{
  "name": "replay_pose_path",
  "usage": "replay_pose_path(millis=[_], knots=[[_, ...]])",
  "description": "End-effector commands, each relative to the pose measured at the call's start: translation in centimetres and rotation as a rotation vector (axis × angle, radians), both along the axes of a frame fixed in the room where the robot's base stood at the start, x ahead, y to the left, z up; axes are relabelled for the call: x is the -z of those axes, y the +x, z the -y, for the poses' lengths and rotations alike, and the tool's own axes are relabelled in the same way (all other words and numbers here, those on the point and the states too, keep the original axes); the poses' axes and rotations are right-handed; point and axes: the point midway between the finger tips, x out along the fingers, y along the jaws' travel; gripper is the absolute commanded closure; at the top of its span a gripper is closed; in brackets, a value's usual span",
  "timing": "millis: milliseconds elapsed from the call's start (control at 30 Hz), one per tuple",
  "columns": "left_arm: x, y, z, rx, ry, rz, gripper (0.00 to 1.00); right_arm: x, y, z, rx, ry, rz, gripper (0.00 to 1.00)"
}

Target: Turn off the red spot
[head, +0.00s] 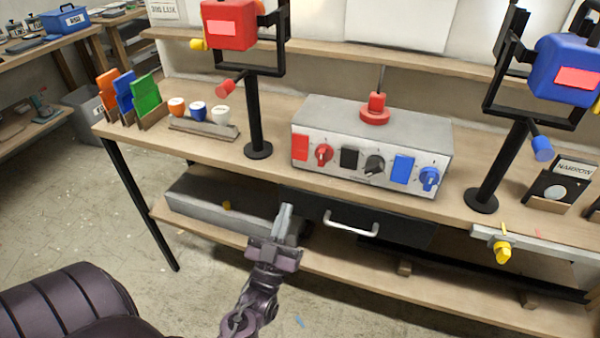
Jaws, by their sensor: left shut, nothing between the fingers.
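The red spot (229,25) is a red lamp head on a black stand at the back left of the bench, with a pale pink panel on its front. A grey control box (345,115) stands in the middle of the bench. Its front has a red patch beside a red knob (323,154), a black patch beside a black knob (374,165), and a blue patch beside a blue knob (429,179). My left gripper (285,218) is shut and empty, in front of the bench, below and left of the box. My right gripper is not in view.
A blue spot (567,70) stands at the right. A red lever (375,107) rises from the box top. Below the bench top is a black drawer with a silver handle (351,224). Colored cards and cups (198,111) stand at the left. A yellow knob (502,250) projects at the right.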

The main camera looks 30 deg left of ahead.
Motion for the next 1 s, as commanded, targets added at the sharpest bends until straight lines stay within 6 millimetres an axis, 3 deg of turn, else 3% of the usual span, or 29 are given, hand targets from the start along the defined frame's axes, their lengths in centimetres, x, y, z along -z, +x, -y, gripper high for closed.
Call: replay_pose_path(millis=[333,600,1000], knots=[[-4.8,5.9,-1.4,0.001,0.000,0.002,1.00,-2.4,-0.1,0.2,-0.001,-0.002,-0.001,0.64],[-3.8,9.1,-2.2,0.000,0.000,-0.002,1.00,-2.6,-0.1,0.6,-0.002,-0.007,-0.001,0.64],[-3.6,9.6,-2.3,0.000,0.000,-0.001,1.00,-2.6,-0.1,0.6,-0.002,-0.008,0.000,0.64]])
